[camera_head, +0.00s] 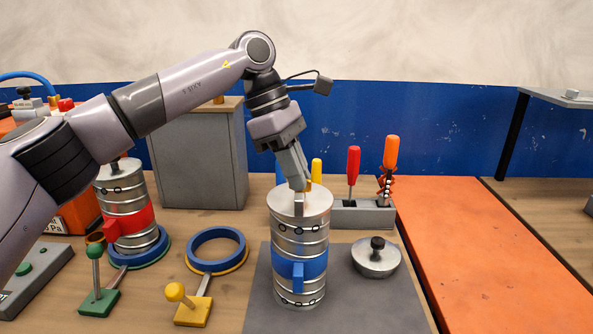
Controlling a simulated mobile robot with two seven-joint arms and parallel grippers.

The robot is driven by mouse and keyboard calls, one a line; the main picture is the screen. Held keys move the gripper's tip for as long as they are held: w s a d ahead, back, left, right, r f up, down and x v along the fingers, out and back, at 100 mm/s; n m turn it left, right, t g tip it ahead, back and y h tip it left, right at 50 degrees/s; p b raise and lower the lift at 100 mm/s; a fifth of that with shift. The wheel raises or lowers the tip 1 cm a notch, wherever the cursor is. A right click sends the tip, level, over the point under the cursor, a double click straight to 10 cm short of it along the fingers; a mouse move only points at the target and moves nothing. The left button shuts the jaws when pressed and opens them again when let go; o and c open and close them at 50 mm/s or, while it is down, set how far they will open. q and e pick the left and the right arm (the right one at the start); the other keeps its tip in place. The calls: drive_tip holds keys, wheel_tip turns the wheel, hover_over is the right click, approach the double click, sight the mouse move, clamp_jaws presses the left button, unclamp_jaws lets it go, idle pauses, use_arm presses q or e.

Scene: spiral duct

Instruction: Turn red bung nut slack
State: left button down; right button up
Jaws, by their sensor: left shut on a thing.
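My left gripper (299,186) points down over a ribbed silver duct (300,245) with a blue band and blue block. It is shut at the duct's top, on a small grey upright piece (298,205); the fingers partly hide it. No nut that I can clearly name as the red bung nut shows. A second silver duct with a red band (127,222) and a red block stands at left, inside a blue ring and partly behind my left arm. My right gripper is not in view.
A silver lid with a black knob (376,258) lies right of the blue-banded duct on a grey mat (355,305). A blue ring clamp (214,252) lies to the left. A tool rack (362,215) with red and orange handles stands behind. The orange strip (480,255) is clear.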

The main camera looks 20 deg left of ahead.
use_arm(q)
drive_tip(key=n+t+b, duration=0.1)
drive_tip(key=n+b, duration=0.1)
drive_tip(key=n, duration=0.1)
drive_tip(key=shift+s+f, duration=0.1)
drive_tip(key=n+t+b, duration=0.1)
drive_tip(key=n, duration=0.1)
drive_tip(key=n+b, duration=0.1)
drive_tip(key=n, duration=0.1)
drive_tip(key=shift+s+d+n+t+y, duration=0.1)
drive_tip(key=shift+n+t+y, duration=0.2)
drive_tip(key=shift+t+y, duration=0.1)
drive_tip(key=n+t+y+b, duration=0.1)
drive_tip(key=n+b, duration=0.1)
drive_tip(key=n, duration=0.2)
drive_tip(key=shift+s+d, duration=0.1)
drive_tip(key=shift+n+t+y+b, duration=0.4)
drive_tip(key=shift+n+y+b, duration=0.4)
drive_tip(key=shift+n, duration=1.1)
drive_tip(key=c, duration=1.5)
unclamp_jaws()
